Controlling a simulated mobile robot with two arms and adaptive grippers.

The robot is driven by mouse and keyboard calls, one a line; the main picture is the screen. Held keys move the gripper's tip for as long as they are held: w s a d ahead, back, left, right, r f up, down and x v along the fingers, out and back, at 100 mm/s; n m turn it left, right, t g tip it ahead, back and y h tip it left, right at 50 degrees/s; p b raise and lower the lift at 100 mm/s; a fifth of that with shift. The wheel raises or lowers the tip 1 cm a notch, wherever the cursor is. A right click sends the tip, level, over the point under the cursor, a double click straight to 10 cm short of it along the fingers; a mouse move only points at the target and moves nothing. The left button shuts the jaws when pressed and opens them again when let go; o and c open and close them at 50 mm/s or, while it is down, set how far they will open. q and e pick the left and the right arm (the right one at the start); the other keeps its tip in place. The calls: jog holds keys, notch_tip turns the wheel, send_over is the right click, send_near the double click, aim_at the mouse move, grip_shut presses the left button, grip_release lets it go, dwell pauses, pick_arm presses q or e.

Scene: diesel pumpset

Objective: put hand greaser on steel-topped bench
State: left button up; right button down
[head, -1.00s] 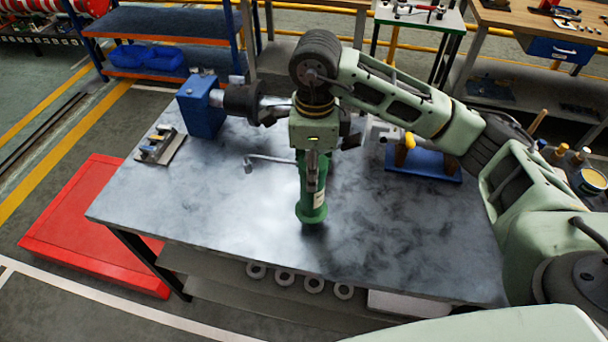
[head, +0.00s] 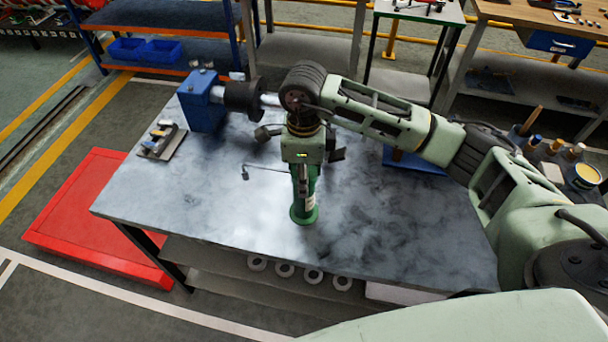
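The hand greaser (head: 304,213) is a green upright cylinder with a round foot and a thin grey lever reaching left. It stands over the middle of the steel-topped bench (head: 385,240), and its foot appears to meet the top. My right gripper (head: 303,185) points down over the greaser's upper part from the right-hand arm. A dark finger lies against the front of its body, so the gripper looks shut on it. The far finger is hidden. My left gripper is not in view.
A blue machine with a shaft (head: 203,102) and a small metal fixture (head: 163,140) occupy the bench's left end. A blue-based item (head: 420,162) is partly hidden behind my arm. Bench space in front is clear. A red platform (head: 95,225) lies on the floor left.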

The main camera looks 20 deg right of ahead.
jog(key=c, duration=1)
grip_release()
jog(key=shift+c, duration=0.2)
jog(key=shift+r, duration=0.2)
notch_tip(320, 180, up, 11)
jog(key=b, duration=0.3)
jog(key=shift+f, duration=0.1)
jog(key=shift+r, duration=0.5)
